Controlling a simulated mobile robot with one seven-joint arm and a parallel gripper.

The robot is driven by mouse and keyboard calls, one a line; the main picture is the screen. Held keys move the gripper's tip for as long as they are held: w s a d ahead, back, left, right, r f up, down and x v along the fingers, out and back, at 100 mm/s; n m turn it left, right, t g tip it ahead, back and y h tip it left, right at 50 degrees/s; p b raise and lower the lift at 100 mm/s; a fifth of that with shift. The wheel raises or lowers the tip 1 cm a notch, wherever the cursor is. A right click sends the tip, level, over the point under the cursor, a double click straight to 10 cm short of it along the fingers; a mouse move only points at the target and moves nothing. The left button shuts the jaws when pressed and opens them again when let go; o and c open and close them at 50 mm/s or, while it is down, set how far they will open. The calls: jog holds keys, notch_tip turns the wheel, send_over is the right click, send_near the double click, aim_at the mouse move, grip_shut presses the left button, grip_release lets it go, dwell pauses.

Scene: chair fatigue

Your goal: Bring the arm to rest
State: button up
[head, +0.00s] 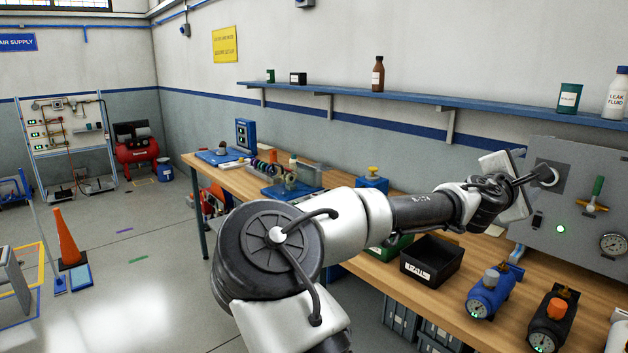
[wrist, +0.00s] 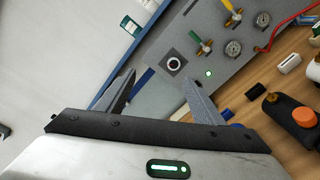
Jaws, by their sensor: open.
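My arm stretches from the lower middle of the head view to the right, over the workbench. My gripper (head: 530,177) is at its end, in front of the grey panel (head: 572,232). In the wrist view my gripper (wrist: 159,79) is open, its two dark fingers spread with nothing between them. A round port (wrist: 174,64) on the panel shows beyond the gap between the fingers. I cannot tell how far the fingertips are from the panel.
The wooden workbench (head: 450,292) holds a black bin (head: 432,260), a blue regulator (head: 493,293) and a dark regulator with an orange knob (head: 553,322). A blue shelf (head: 420,99) with bottles runs above. An orange cone (head: 66,240) stands on open floor at left.

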jog(key=s+d+f+m+g+y+b, duration=0.1)
jog(key=s+d+f+m+g+y, duration=0.3)
jog(key=f, duration=0.8)
jog(key=s+a+f+m+g+y+b, duration=0.15)
jog(key=s+f+m, duration=0.4)
jog(key=f, duration=0.55)
jog(key=s+a+f+m+y+b, duration=0.2)
jog(key=s+a+f+m+y, duration=0.1)
jog(key=a+f, duration=0.35)
jog(key=s+a+r+m+y+b, duration=0.1)
jog(key=s+a+r+y+b, duration=0.15)
jog(key=s+a, duration=0.9)
jog(key=s+a+r+m+y+b, duration=0.1)
jog(key=s+a+r+y+b, duration=0.2)
jog(key=s+a, duration=0.85)
jog(key=w+a+r+p, duration=0.1)
jog(key=w+r+p, duration=0.1)
jog(key=r+p, duration=0.7)
jog(key=w+a+r+p, duration=0.2)
jog(key=r+p, duration=0.7)
jog(key=p, duration=0.1)
jog(key=shift+r, duration=0.4)
